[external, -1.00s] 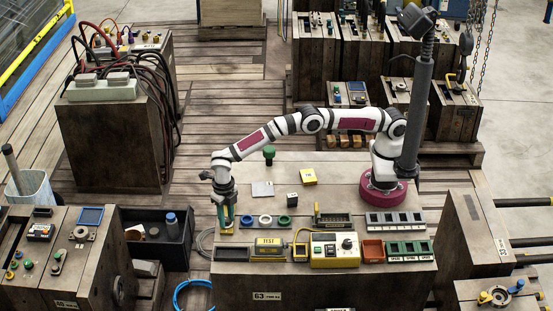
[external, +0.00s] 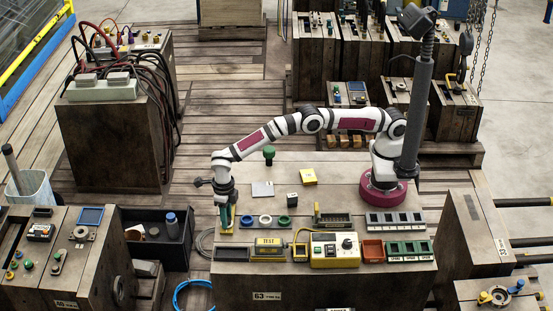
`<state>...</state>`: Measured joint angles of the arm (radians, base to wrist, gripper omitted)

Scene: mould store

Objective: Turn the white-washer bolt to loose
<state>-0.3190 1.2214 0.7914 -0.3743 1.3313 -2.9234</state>
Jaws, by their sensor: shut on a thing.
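A dark strip near the front left of the wooden bench carries a row of rings: blue (external: 246,221), white (external: 265,220) and green (external: 284,219). The white ring, the white washer, is in the middle; its bolt is too small to make out. My gripper (external: 226,217) points down at the left of this row, apart from the white washer. It is shut on a slim green upright thing (external: 230,213), partly hidden by the fingers, above a yellow block (external: 233,231). I cannot tell whether the green thing touches the block.

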